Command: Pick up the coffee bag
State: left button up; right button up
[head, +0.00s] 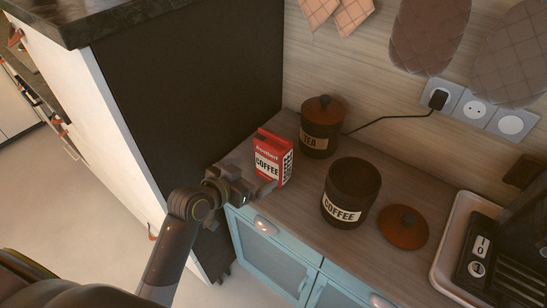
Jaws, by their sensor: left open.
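The coffee bag (271,157) is a red and white packet marked COFFEE. It stands upright on the wooden counter in the head view, near the counter's left end. My left gripper (262,184) is open at the front left of the bag, close to its lower part. I cannot tell whether its fingers touch the bag or reach around it. The gripper hides part of the bag's lower left side. My right gripper is not in view.
A lidded TEA canister (321,132) stands behind the bag. An open COFFEE canister (351,190) stands to the right, with its lid (403,227) lying beside it. A dark appliance (503,262) sits on a tray at far right. A tall dark cabinet side (190,85) rises at left.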

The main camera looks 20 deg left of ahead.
aim_at(267, 165)
pick_arm(q)
jog(key=x, duration=0.5)
jog(key=shift+p, duration=0.3)
jog(key=shift+w+d, duration=0.1)
jog(key=shift+w, duration=0.25)
jog(key=shift+p+x, duration=0.75)
jog(key=shift+x, duration=1.55)
jog(key=shift+f, duration=0.1)
jog(key=shift+c, duration=0.4)
